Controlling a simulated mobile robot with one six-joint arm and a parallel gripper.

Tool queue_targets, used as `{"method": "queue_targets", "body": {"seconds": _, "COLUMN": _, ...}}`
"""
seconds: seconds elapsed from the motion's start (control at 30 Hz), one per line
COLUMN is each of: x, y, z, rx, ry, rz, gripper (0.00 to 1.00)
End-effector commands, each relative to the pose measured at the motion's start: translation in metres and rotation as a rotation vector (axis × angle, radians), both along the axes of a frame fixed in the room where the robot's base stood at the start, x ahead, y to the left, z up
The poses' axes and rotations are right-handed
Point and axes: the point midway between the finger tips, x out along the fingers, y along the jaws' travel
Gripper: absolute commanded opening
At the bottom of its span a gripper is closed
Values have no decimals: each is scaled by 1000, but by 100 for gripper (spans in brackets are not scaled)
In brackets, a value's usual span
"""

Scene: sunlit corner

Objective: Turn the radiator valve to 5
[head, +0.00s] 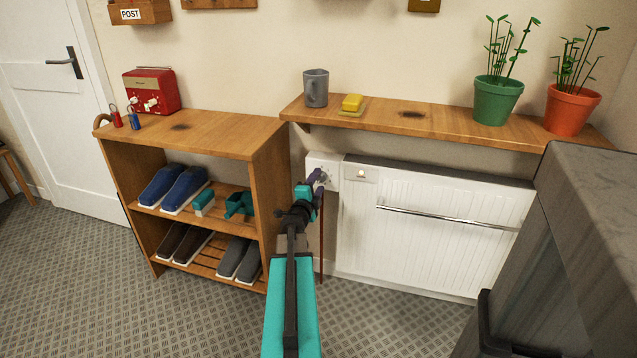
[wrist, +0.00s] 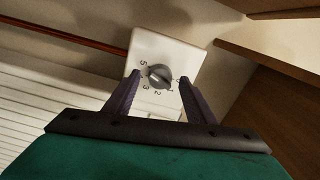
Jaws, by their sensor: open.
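The radiator valve is a white plate (head: 327,159) at the left end of the white radiator (head: 440,225), under the wall shelf. In the wrist view, the plate (wrist: 158,45) carries a round grey knob (wrist: 158,77) with numbers around it; 5, 3 and 2 can be read. The knob has a pale mark, but I cannot tell which number it points at. My gripper (head: 316,182) is in front of the plate and partly hides the knob in the head view. In the wrist view, my gripper (wrist: 160,78) is open, its purple fingers on either side of the knob, with gaps showing.
A wooden shoe rack (head: 268,185) stands close to the left of my gripper. The wall shelf (head: 450,122) juts out above the radiator, bearing a grey mug (head: 316,88), a yellow sponge (head: 351,103) and two potted plants. A dark grey block (head: 590,230) stands at the right.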

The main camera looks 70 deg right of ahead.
Motion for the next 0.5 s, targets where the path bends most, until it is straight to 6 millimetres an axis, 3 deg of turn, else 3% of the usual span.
{"method": "queue_targets", "body": {"seconds": 0.5, "x": -4, "y": 53, "z": 1, "rx": 0, "ry": -1, "rz": 0, "gripper": 50}}
